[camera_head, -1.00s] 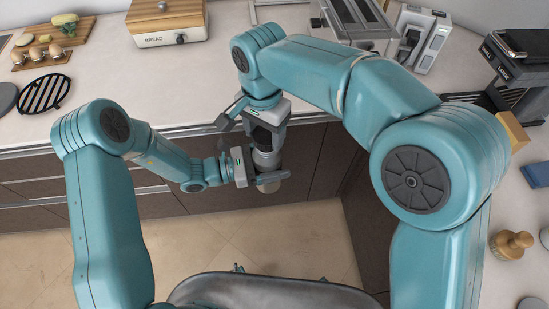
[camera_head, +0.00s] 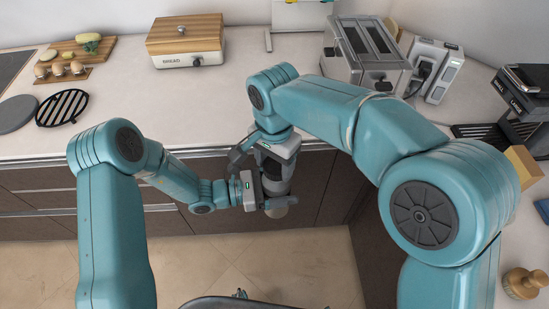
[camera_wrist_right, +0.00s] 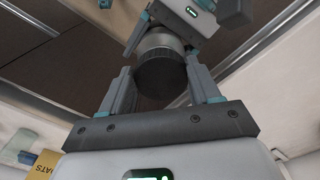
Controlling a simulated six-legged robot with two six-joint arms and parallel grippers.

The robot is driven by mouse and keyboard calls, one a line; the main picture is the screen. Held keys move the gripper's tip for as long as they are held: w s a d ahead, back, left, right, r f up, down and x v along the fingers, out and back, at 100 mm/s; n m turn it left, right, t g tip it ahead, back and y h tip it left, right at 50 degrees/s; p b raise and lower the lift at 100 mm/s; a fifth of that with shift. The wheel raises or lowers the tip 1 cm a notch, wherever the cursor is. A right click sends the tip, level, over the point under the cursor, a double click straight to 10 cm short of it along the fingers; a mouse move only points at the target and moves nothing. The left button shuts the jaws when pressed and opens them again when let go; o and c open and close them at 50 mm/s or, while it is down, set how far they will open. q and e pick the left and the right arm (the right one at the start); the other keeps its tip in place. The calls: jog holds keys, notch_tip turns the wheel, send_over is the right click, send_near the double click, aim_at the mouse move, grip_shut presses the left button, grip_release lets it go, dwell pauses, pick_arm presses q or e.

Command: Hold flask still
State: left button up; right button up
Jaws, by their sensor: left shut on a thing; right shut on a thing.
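The flask (camera_head: 279,211) is held in front of the counter edge, between my two grippers, with its grey body partly hidden. My right gripper (camera_head: 272,165) reaches down from above and is shut on its upper part. In the right wrist view the flask's dark round cap (camera_wrist_right: 160,73) sits between the right gripper's two fingers (camera_wrist_right: 163,85). My left gripper (camera_head: 278,202) comes in from the left and is shut on the flask lower down. The left gripper (camera_wrist_right: 188,15) also shows at the top of the right wrist view.
The counter (camera_head: 200,105) lies behind the flask, with dark drawers (camera_head: 45,180) below. The tiled floor (camera_head: 215,255) below is clear.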

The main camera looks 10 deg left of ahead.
jog(key=shift+f, duration=0.55)
dwell(0.4)
pick_arm(q)
grip_shut()
pick_arm(e)
jog(key=m, duration=0.6)
jog(key=shift+w+a+m, duration=0.15)
jog(key=shift+a+m, duration=0.05)
jog(key=shift+m, duration=0.2)
jog(key=m, duration=0.5)
jog(key=shift+w, duration=0.2)
jog(key=m, duration=0.7)
jog(key=shift+w+m, duration=0.25)
jog(key=shift+m, duration=0.05)
jog(key=o, duration=1.1)
jog(key=shift+r, duration=2.2)
